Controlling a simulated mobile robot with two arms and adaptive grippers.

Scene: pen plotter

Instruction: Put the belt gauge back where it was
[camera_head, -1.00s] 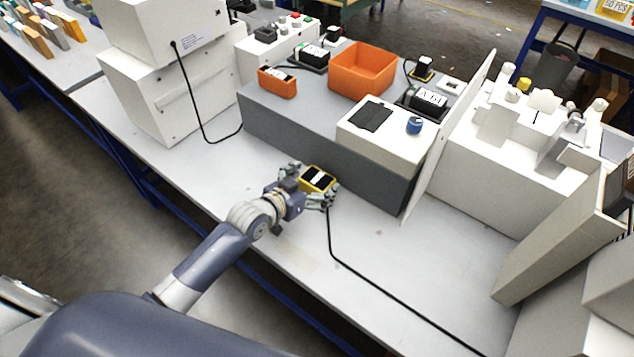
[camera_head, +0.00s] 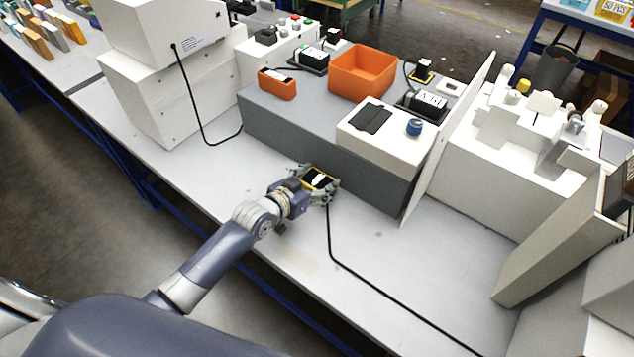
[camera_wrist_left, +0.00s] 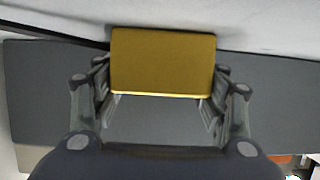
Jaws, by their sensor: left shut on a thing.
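The belt gauge appears to be the small yellow box with a dark face (camera_head: 320,179), standing on the white bench in front of the grey block. My left gripper (camera_head: 317,184) is shut on it, with one finger on each side. In the left wrist view the gauge shows as a plain yellow plate (camera_wrist_left: 163,62) between the two fingers. I cannot tell whether it is touching the bench. A black cable (camera_head: 332,245) runs from beside the gauge along the bench to the lower right. My right gripper is not in view.
The grey block (camera_head: 300,135) behind carries an orange bin (camera_head: 362,72), a small orange holder (camera_head: 278,84) and a white panel box with a blue knob (camera_head: 414,126). A thin white upright panel (camera_head: 450,140) stands to the right. The bench front is clear except for the cable.

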